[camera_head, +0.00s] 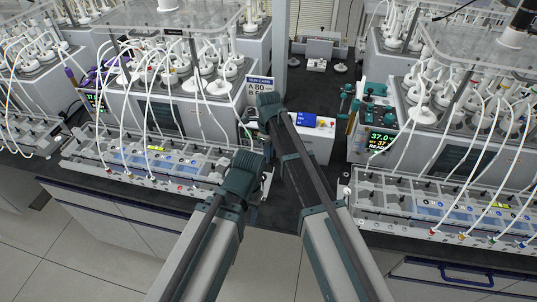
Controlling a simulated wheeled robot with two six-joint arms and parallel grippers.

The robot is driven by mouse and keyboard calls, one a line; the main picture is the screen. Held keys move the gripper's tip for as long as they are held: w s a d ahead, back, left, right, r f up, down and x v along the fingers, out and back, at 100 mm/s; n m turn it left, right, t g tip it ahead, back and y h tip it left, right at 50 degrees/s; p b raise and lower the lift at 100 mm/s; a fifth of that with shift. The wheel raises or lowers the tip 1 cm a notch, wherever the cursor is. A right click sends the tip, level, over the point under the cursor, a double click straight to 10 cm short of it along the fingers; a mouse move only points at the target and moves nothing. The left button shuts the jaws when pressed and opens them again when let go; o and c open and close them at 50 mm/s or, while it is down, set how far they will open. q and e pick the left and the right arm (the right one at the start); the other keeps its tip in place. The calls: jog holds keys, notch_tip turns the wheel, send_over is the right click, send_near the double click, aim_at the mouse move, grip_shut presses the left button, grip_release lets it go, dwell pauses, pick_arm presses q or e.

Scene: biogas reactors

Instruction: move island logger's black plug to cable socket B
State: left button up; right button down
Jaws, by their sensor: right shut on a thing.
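The island logger (308,121), a white box with a blue screen and red and yellow sockets on top, stands on the dark bench between the two reactor rows. My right gripper (251,127) is left of the logger, at the end of the long arm that crosses the middle. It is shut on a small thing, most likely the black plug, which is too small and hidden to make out. My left gripper (262,190) is lower, near the bench's front edge; its jaws are too small to read. I cannot make out cable socket B.
A sign reading A 80 (260,86) stands behind my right gripper. Reactor rigs with white tubes and long front panels (152,163) (440,208) flank the gap. A teal-fitted unit with a green display (381,141) stands right of the logger. Dark bench shows behind the logger.

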dwell(0.3)
jog(key=c, duration=0.7)
grip_release()
jog(key=shift+c, duration=0.2)
jog(key=shift+r, duration=0.1)
notch_tip(320, 180, up, 14)
jog(key=p, duration=1.4)
jog(key=shift+f, duration=0.2)
jog(key=s+d+n, duration=1.6)
jog(key=s+n, duration=0.3)
jog(key=n, duration=0.4)
jog(key=s+a+f+n+h+b, duration=0.1)
jog(key=s+a+f+n+b, duration=0.3)
jog(key=a+f+b, duration=0.7)
notch_tip(320, 180, down, 3)
jog(key=s+b, duration=0.1)
jog(key=b, duration=0.2)
jog(key=shift+s+a+n, duration=0.15)
jog(key=shift+n, duration=0.15)
